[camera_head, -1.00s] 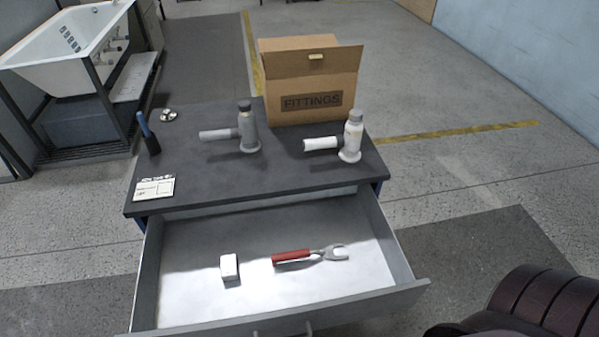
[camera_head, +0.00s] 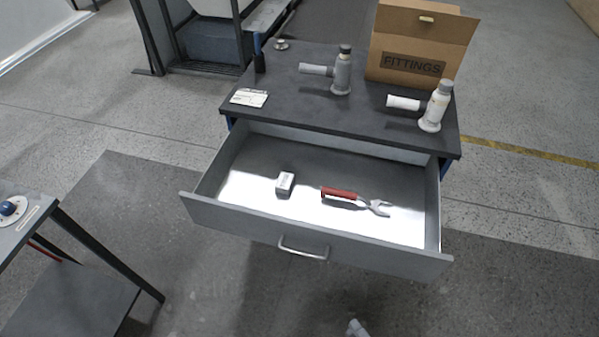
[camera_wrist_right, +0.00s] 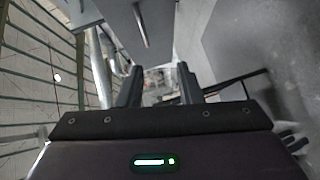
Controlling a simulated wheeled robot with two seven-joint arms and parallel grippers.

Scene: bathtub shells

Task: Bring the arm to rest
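My right gripper (camera_wrist_right: 159,84) shows in the right wrist view with its two dark fingers apart and nothing between them. In the head view only a small pale part (camera_head: 357,328) shows at the bottom edge, probably of this gripper, below and in front of the open drawer (camera_head: 318,243). My left gripper is not in view.
Above, the dark cabinet top (camera_head: 290,105) bears a grey fitting (camera_head: 342,75), a white fitting (camera_head: 436,108) and a FITTINGS carton (camera_head: 412,55). A table (camera_head: 22,212) stands at left.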

